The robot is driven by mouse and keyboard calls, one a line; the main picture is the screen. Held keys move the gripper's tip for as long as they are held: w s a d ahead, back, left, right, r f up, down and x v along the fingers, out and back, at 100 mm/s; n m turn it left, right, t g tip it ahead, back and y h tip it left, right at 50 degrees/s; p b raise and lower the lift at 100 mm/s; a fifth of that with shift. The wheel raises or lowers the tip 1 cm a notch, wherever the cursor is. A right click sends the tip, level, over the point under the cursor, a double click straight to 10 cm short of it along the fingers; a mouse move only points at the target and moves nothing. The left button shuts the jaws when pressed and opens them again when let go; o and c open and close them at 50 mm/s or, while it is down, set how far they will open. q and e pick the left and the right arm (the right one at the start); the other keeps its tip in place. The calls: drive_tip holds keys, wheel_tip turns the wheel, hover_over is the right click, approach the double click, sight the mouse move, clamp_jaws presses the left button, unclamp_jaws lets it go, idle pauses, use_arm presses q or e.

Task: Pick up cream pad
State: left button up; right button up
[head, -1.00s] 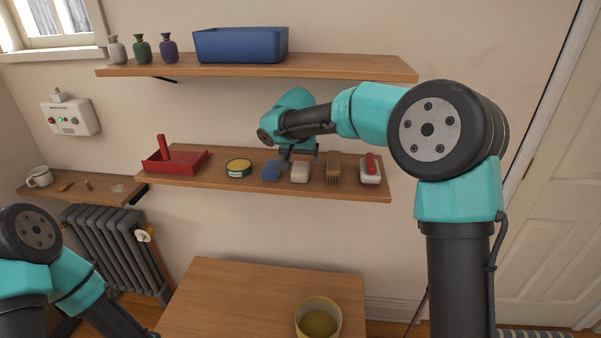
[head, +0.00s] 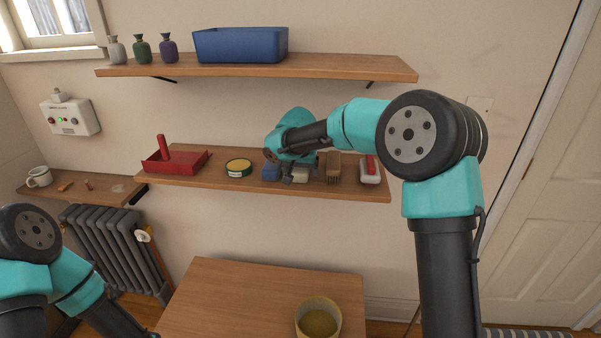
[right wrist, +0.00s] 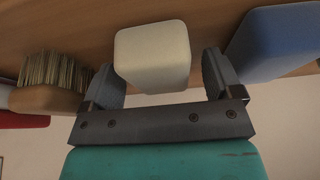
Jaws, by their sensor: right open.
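The cream pad (head: 300,178) lies on the lower wall shelf between a blue pad (head: 271,171) and a wooden brush (head: 333,168). My right gripper partly covers it in the head view. In the right wrist view the cream pad (right wrist: 153,52) sits between the two open fingers of my right gripper (right wrist: 160,75), one finger on each side. Small gaps seem to show beside it; I cannot tell whether either finger touches. My left arm shows at the lower left of the head view, but its gripper is out of frame.
The blue pad (right wrist: 278,42) and the bristled brush (right wrist: 52,85) flank the fingers closely. A white and red item (head: 369,170), a round tin (head: 238,168) and a red tray (head: 185,163) share the shelf. An upper shelf (head: 340,66) hangs above. A yellowish pot (head: 303,316) stands on the table below.

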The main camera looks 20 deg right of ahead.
idle(0.3)
drive_tip(key=c, duration=1)
